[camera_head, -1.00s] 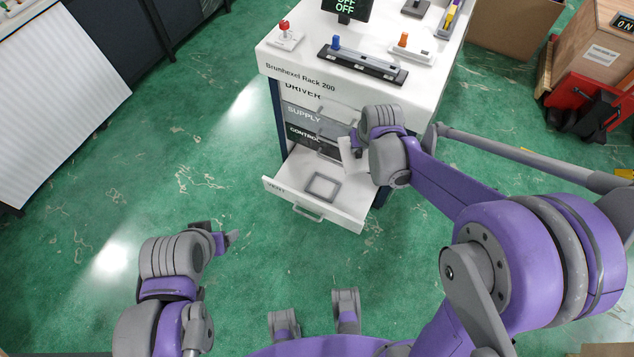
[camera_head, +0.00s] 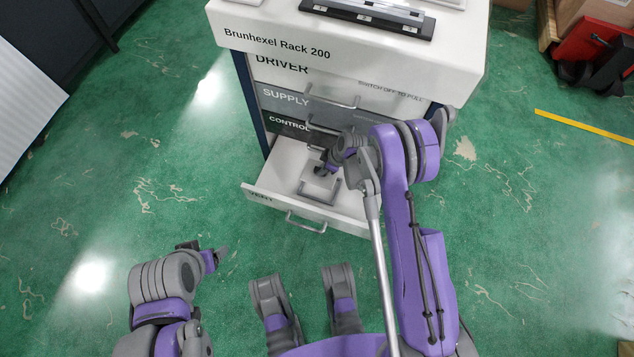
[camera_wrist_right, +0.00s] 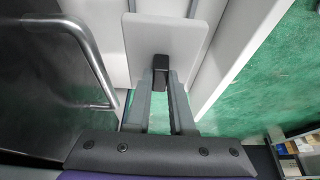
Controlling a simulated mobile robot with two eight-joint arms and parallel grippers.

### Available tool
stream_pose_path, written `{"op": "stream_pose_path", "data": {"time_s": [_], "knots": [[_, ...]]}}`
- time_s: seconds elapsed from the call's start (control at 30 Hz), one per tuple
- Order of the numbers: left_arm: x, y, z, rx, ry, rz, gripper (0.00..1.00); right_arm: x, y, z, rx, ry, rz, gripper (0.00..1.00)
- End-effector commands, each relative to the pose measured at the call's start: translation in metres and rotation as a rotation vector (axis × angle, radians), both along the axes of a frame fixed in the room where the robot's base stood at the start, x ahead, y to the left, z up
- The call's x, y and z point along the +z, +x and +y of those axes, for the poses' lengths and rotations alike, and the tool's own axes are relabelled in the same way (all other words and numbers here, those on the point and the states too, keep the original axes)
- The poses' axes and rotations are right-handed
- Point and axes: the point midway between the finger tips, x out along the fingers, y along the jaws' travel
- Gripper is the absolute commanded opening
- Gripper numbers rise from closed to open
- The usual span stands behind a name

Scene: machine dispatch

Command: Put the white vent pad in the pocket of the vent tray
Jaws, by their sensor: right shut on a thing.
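The white vent pad (camera_wrist_right: 165,40) is a flat plate with a small black knob. My right gripper (camera_wrist_right: 162,80) is shut on that knob, and the pad hangs level below it. In the head view the right gripper (camera_head: 326,168) and the pad (camera_head: 318,184) are over the open drawer, the vent tray (camera_head: 262,189). The pocket is a grey square frame (camera_head: 317,199) on the tray floor, partly hidden by the pad. The pad looks above the frame; the exact gap is unclear. My left gripper (camera_head: 210,254) is away from the rack, its jaw state unclear.
The rack (camera_head: 350,45) has closed drawers with handles above the tray; the SUPPLY drawer's handle (camera_head: 335,104) stands close to my right arm. In the wrist view a metal handle (camera_wrist_right: 88,55) is left of the pad.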

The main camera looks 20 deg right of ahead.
Motion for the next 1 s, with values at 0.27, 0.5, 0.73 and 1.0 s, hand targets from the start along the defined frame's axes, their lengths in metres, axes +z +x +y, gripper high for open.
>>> {"op": "stream_pose_path", "data": {"time_s": [0.27, 0.5, 0.73, 1.0], "knots": [[-0.015, 0.003, 0.000, 0.000, 0.000, 0.002, 0.74, -0.051, 0.000, 0.000, 0.025, 0.000, 0.000, 0.00], [-0.020, 0.003, 0.000, 0.000, 0.000, 0.002, 0.74, -0.075, 0.000, 0.000, 0.023, -0.001, 0.000, 0.00], [-0.025, 0.005, 0.000, 0.000, 0.000, 0.001, 0.74, -0.104, 0.000, 0.000, 0.023, -0.001, 0.000, 0.00], [-0.026, 0.005, 0.000, 0.000, 0.000, 0.001, 0.74, -0.111, 0.000, 0.000, 0.023, -0.001, 0.000, 0.00]]}}
